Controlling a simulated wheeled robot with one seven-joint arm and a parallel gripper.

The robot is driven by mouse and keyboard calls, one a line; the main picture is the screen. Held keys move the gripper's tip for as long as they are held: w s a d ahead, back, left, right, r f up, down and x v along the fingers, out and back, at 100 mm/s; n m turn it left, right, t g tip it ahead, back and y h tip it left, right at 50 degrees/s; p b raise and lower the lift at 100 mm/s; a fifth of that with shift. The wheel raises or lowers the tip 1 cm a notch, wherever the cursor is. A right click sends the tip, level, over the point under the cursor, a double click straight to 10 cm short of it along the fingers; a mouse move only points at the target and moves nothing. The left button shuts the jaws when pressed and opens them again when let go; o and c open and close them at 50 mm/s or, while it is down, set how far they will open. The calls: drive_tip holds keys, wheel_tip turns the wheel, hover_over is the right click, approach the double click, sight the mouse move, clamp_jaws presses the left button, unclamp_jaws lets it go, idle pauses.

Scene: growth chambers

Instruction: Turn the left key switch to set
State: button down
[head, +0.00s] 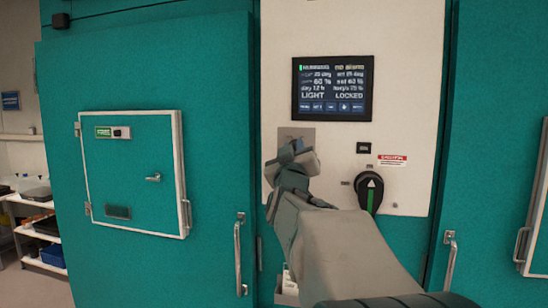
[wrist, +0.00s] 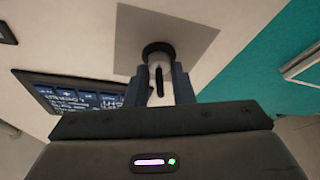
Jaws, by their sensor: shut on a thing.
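The left key switch has a grey plate (head: 297,134) on the white control panel, below the screen. My gripper (head: 291,152) covers most of the switch in the head view. In the wrist view the plate (wrist: 195,35) carries a round dark collar (wrist: 158,48) with the key (wrist: 159,80) sticking out of it. My gripper (wrist: 160,88) is shut on the key, one finger on each side. The set marking and the key's exact turn cannot be read. The screen (head: 333,88) shows LIGHT and LOCKED in its lower rows.
A black rotary switch (head: 370,190) with a green pointer sits to the lower right, beside my arm. A red-and-white label (head: 392,159) is above it. A small teal hatch (head: 132,172) and a door handle (head: 239,256) are to the left.

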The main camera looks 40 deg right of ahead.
drive_tip(key=m+g+h+b, duration=0.1)
drive_tip(key=m, duration=0.2)
drive_tip(key=m+g+h+b, duration=0.1)
drive_tip(key=m, duration=0.2)
drive_tip(key=shift+m+h+b, duration=0.3)
drive_tip(key=shift+h+b, duration=0.1)
drive_tip(key=m+g+h, duration=0.1)
drive_tip(key=m+g, duration=0.1)
drive_tip(key=m, duration=0.2)
drive_tip(key=m+g, duration=0.2)
drive_tip(key=m, duration=0.2)
drive_tip(key=shift+r+h, duration=0.1)
drive_tip(key=shift+h, duration=0.3)
drive_tip(key=shift+m+g, duration=0.3)
drive_tip(key=shift+m, duration=0.1)
drive_tip(key=c, duration=1.6)
unclamp_jaws()
drive_tip(key=shift+s+a+f+b, duration=0.1)
drive_tip(key=shift+a+f+b, duration=0.1)
drive_tip(key=shift+b, duration=0.1)
drive_tip(key=b+v, duration=0.3)
drive_tip(key=v, duration=1)
drive_tip(key=shift+s, duration=0.15)
